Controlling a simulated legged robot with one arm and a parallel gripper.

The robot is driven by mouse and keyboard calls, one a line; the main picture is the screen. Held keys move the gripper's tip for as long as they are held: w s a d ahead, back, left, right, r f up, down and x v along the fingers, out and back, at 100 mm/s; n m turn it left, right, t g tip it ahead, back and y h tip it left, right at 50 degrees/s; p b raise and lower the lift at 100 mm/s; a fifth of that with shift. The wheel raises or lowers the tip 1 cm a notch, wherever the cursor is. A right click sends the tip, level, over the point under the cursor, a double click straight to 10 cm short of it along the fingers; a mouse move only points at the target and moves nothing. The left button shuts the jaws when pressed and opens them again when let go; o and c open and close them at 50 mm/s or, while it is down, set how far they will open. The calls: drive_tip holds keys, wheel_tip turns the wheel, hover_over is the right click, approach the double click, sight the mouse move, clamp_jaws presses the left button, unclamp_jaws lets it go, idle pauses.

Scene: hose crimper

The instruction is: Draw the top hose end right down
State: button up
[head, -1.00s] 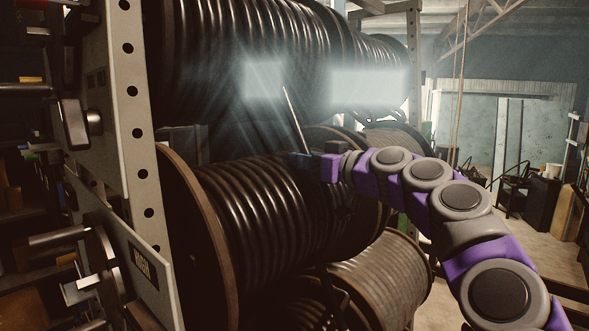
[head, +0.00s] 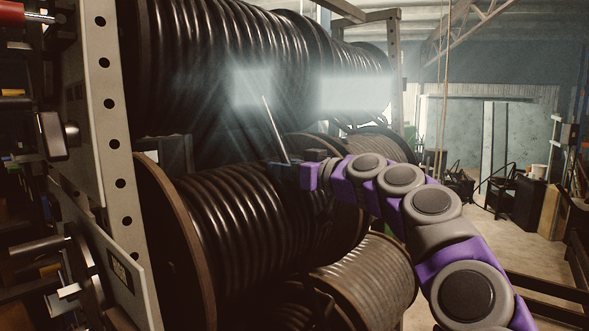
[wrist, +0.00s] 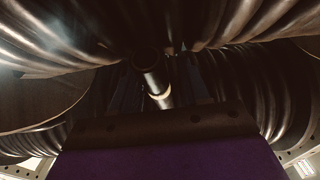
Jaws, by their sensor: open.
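The top reel (head: 225,60) of black hose fills the upper left of the head view. My gripper (head: 275,145) is in front of the reels, just below the top one, its jaw raised steeply and open. In the wrist view a dark tube with a bright collar (wrist: 158,88), which looks like the hose end, hangs between the coils. It points down toward the purple part of my gripper (wrist: 165,125). I see nothing held; whether the tube is between the jaws I cannot tell. The hose end is not clear in the head view.
A middle hose reel (head: 240,235) and a lower one (head: 365,280) lie close beneath my gripper. A perforated upright (head: 108,120) and crimper-side fittings (head: 50,250) stand at left. Open floor (head: 490,245) lies at right, behind my arm.

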drive_tip(key=shift+s+a, duration=0.15)
drive_tip(key=shift+a, duration=0.1)
drive_tip(key=shift+d+f, duration=0.1)
drive_tip(key=shift+d, duration=0.05)
drive_tip(key=shift+d, duration=0.2)
drive_tip(key=shift+d, duration=0.35)
drive_tip(key=b+v, duration=0.2)
drive_tip(key=v, duration=1.4)
drive_tip(key=shift+s+d, duration=0.25)
